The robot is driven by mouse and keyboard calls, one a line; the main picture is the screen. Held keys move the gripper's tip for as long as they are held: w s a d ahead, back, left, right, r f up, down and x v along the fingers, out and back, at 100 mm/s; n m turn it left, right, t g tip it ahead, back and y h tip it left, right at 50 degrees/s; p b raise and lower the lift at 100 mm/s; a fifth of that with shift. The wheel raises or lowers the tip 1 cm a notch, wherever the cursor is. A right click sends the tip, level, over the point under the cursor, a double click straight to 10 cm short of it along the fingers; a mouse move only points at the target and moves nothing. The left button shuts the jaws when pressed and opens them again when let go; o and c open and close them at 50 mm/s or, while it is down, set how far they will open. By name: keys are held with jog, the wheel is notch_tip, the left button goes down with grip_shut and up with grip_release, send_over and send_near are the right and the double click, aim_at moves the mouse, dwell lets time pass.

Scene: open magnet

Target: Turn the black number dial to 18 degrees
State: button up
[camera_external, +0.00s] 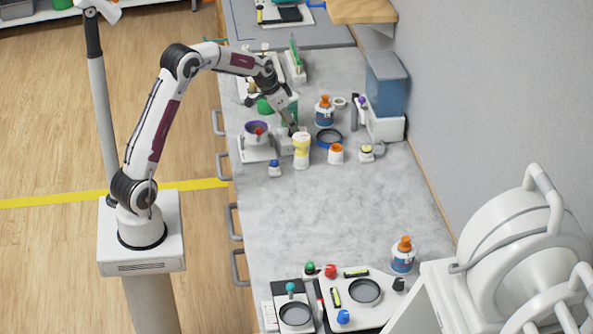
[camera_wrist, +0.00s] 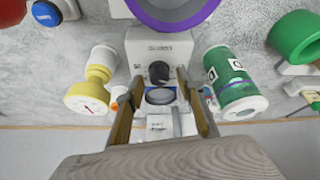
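The black dial (camera_wrist: 158,72) is a small round knob on a white box-shaped device (camera_wrist: 160,47) near the middle of the wrist view. Its number markings are too small to read. My gripper (camera_wrist: 160,83) is open, with one finger to the left and one to the right of the dial. The fingertips appear apart from the dial, though I cannot be sure of contact. In the external view my gripper (camera_external: 292,130) points down at the pale device (camera_external: 285,146) on the counter, where the dial itself cannot be made out.
A yellow-and-white bottle (camera_wrist: 92,80) stands close left of my fingers and a green cylinder (camera_wrist: 232,82) close right. A purple-rimmed bowl (camera_wrist: 172,14) is just beyond the device. The counter's middle (camera_external: 330,210) is clear; a magnet machine (camera_external: 510,255) stands at right.

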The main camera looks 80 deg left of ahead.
jog(key=shift+w+f, duration=0.1)
jog(key=shift+f, duration=0.15)
jog(key=shift+c, duration=0.3)
grip_shut()
jog(key=shift+n, duration=0.8)
jog(key=shift+o, duration=0.3)
grip_release()
jog(key=shift+r, duration=0.15)
jog(key=v, duration=1.2)
jog(key=shift+d, duration=0.25)
